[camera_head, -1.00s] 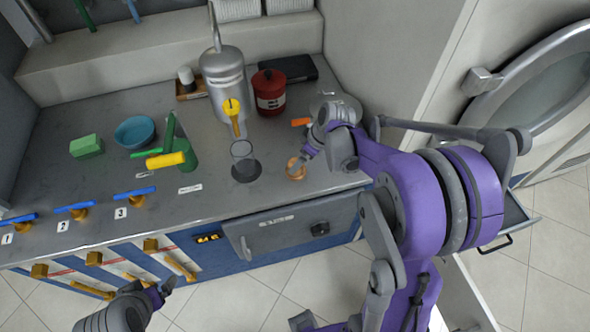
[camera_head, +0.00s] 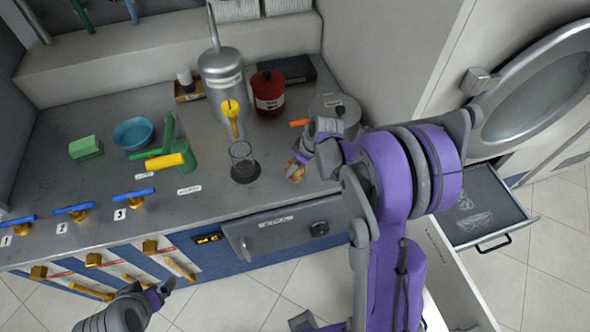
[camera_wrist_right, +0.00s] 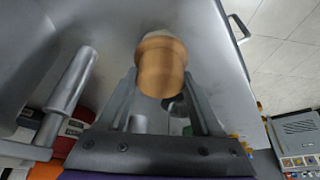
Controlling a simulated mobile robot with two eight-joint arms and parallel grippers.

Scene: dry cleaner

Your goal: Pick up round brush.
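The round brush (camera_head: 295,172) is a small wooden-brown round piece near the front edge of the grey counter. My right gripper (camera_head: 301,158) is right at it and partly covers it. In the right wrist view the brush (camera_wrist_right: 161,65) is a copper-brown cylinder, slightly blurred, between the two finger ends.
Behind are a silver canister (camera_head: 222,75), a red can (camera_head: 268,92) and a grey lidded pot (camera_head: 340,108). An orange-handled item (camera_head: 299,122) lies near my right wrist. An open drawer (camera_head: 490,205) is at right.

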